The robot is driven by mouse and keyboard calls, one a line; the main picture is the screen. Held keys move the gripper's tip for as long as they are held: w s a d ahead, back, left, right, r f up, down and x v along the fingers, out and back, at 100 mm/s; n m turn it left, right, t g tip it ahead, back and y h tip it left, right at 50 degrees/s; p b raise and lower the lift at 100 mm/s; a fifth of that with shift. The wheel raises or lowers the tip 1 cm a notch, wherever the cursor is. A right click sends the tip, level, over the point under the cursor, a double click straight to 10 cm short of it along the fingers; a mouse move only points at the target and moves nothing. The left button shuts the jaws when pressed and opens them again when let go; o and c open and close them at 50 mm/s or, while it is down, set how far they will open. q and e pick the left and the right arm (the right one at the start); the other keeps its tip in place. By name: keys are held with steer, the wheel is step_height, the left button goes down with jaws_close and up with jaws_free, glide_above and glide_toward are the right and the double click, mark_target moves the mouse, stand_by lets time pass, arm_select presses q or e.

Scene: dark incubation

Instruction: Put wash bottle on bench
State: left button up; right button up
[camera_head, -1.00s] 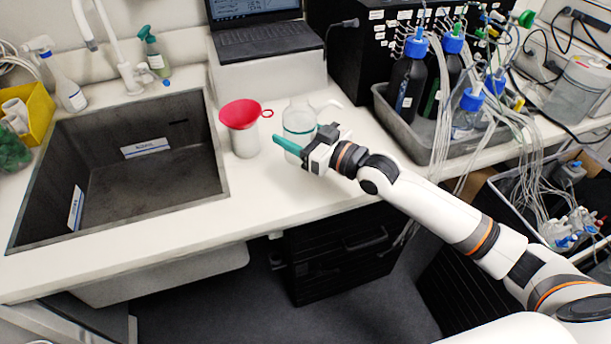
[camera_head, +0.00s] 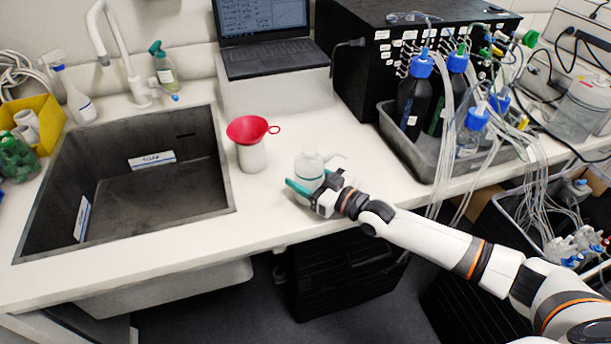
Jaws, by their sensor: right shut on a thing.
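The wash bottle (camera_head: 309,163) is a translucent white bottle with a bent spout pointing right. It is upright at the front part of the white bench (camera_head: 370,155), right of the red funnel. My right gripper (camera_head: 308,188) is shut around the bottle's body, with green fingers across its front and right side. The gripper hides part of the bottle's lower right. The bottle's base looks at or very near the bench top; I cannot tell whether it touches. My left gripper is not in view.
A red funnel (camera_head: 250,129) in a white container stands left of the bottle. The dark sink (camera_head: 150,185) is further left. A laptop (camera_head: 272,60) stands on a white box behind. A grey tray (camera_head: 400,150) with blue-capped bottles and tubing is on the right. Bench between is clear.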

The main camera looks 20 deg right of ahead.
steer(key=shift+r, duration=0.1)
steer(key=o, duration=1.2)
steer(key=shift+f, duration=0.25)
steer(key=shift+r, duration=0.1)
steer(key=shift+s+d, duration=0.1)
steer(key=shift+s, duration=0.05)
steer(key=b+v, duration=0.1)
steer(key=v, duration=1)
steer(key=shift+s+d, duration=0.15)
steer(key=shift+s, duration=0.2)
steer(key=shift+r, duration=0.1)
